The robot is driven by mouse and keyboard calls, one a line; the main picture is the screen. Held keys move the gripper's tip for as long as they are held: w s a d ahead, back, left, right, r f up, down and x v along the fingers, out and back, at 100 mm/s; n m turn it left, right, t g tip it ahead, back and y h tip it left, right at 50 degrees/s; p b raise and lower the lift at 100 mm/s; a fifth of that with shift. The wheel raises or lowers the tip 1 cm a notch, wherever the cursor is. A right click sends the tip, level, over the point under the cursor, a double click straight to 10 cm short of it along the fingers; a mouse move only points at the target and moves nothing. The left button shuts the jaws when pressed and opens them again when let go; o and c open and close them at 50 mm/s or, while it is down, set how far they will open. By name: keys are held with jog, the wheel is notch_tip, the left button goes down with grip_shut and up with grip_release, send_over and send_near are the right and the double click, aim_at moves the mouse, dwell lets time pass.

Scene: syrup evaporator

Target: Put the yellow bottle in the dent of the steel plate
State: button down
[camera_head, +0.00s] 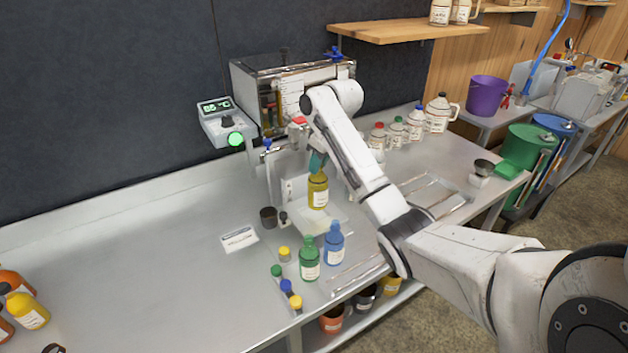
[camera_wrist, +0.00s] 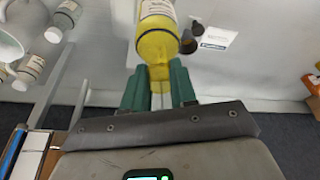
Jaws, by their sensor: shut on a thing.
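The yellow bottle (camera_head: 318,192) is upright in the head view, with a white label and no cap that I can see. My gripper (camera_head: 316,163) is shut on its neck from above. In the wrist view the green fingers (camera_wrist: 160,88) close around the neck of the yellow bottle (camera_wrist: 158,40), whose body extends beyond them. A pale flat plate (camera_head: 332,222) lies under and just in front of the bottle in the head view. I cannot tell whether the bottle touches it, and no dent is clearly visible; the bottle may hide it.
A green bottle (camera_head: 309,262) and a blue bottle (camera_head: 334,246) stand close in front. Several small caps, including a yellow one (camera_head: 284,253), lie to their left. A dark cup (camera_head: 268,217) and label card (camera_head: 239,238) are left. The glass-fronted machine (camera_head: 290,85) stands behind.

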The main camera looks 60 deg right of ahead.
jog(key=w+f, duration=0.1)
jog(key=w+d+f, duration=0.1)
jog(key=shift+f, duration=0.35)
jog(key=shift+f+p, duration=0.3)
jog(key=shift+f, duration=1.25)
jog(key=c, duration=0.9)
grip_release()
jog(key=v, duration=1.2)
